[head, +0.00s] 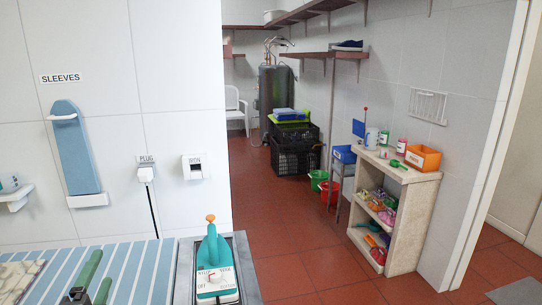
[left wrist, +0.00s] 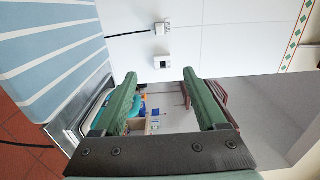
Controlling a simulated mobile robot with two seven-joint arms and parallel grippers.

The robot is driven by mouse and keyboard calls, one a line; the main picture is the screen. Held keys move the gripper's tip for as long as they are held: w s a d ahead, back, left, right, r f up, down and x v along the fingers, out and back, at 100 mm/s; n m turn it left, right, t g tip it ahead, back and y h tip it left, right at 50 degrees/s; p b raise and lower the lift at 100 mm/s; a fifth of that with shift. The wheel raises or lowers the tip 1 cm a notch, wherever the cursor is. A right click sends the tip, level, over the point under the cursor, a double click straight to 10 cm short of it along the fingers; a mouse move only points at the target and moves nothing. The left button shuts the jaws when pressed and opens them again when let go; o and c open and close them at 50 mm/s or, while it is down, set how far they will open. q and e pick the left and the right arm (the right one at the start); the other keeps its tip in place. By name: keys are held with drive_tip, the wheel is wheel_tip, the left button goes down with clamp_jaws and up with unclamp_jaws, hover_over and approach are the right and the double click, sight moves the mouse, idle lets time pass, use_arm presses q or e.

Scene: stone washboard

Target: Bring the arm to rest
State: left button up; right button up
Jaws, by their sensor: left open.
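My left gripper (head: 92,279) shows at the bottom left of the head view, in front of or over the striped ironing board (head: 140,262). Its two green fingers stand apart in the left wrist view (left wrist: 159,84), with nothing held between them. A teal and white iron (head: 213,268) with an orange knob sits on a grey metal rest (head: 246,270), to the right of the gripper and apart from it. The iron also shows small between the fingers in the left wrist view (left wrist: 137,107). My right gripper is not in view.
A plug (head: 146,174) with a black cord and a wall switch (head: 196,167) are on the white wall. A blue sleeve board (head: 77,150) hangs at left. Cream cloth (head: 20,282) lies on the board's left. A stone shelf (head: 398,210) stands beyond open red floor (head: 290,240).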

use_arm(q)
drive_tip(key=s+d+f+n+g+h, duration=0.1)
drive_tip(key=s+d+f+n+g, duration=0.1)
drive_tip(key=f, duration=0.6)
drive_tip(key=s+d+f+n+g+h, duration=0.1)
drive_tip(key=s+d+f+n+h, duration=0.15)
drive_tip(key=f, duration=0.45)
drive_tip(key=s+d+f+n+g+h, duration=0.1)
drive_tip(key=s+d+f+g, duration=0.15)
drive_tip(key=f, duration=0.55)
drive_tip(key=s+d+f+n+g+h, duration=0.1)
drive_tip(key=s+d+f+n, duration=0.3)
drive_tip(key=s+f, duration=0.2)
drive_tip(key=s+d+f+n+g+h, duration=0.1)
drive_tip(key=s+d+f+n, duration=0.2)
drive_tip(key=s+d+f, duration=0.1)
drive_tip(key=s+f+p, duration=0.1)
drive_tip(key=s, duration=0.1)
drive_tip(key=shift+s+d+f+n+g, duration=0.3)
drive_tip(key=shift+s+f+n+g, duration=0.05)
drive_tip(key=shift+s+f, duration=0.05)
